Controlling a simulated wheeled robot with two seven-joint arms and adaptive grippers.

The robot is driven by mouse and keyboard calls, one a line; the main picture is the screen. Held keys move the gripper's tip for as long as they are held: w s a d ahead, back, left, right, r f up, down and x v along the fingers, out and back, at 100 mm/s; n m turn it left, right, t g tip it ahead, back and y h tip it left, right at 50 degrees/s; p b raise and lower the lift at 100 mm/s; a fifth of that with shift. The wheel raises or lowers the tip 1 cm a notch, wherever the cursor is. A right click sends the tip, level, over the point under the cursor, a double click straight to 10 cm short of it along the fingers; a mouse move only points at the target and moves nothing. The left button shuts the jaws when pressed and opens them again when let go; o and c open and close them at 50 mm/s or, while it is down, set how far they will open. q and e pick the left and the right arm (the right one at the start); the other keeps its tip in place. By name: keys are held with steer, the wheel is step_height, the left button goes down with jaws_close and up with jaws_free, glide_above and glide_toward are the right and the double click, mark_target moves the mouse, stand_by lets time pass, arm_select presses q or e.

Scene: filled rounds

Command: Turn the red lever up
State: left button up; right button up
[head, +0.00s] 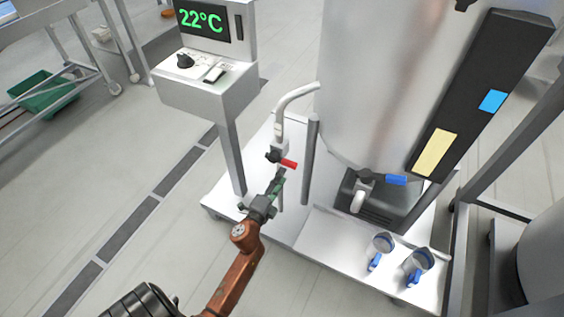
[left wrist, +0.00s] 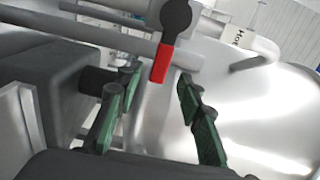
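The red lever (head: 289,164) sits on a black valve hub at the lower end of a white bent pipe (head: 297,92). In the head view it points right and slightly down. In the left wrist view the red lever (left wrist: 162,63) hangs from its round black hub, just ahead of the gap between the fingertips. My left gripper (head: 279,180) is just below the lever in the head view. Its green-padded fingers (left wrist: 157,80) are spread apart with nothing between them. I cannot tell whether a fingertip touches the lever. My right gripper is not in view.
A large steel tank (head: 375,80) stands close to the right of the pipe. A grey post (head: 311,150) is beside the lever. A blue-handled valve (head: 396,180) and two jugs (head: 381,246) are further right. A 22°C display box (head: 205,20) stands at upper left.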

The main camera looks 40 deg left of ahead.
mark_target(288, 166)
arm_select(q)
steer(key=shift+w+a+r, duration=0.15)
steer(key=shift+w, duration=0.3)
steer(key=b+x, duration=0.1)
steer(key=x, duration=0.5)
steer(key=shift+w+a+b, duration=0.1)
steer(key=shift+w+b, duration=0.2)
steer(key=shift+w, duration=0.15)
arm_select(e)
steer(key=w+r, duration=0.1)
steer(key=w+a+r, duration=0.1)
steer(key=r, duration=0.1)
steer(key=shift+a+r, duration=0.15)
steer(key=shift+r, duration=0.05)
arm_select(q)
jaws_close()
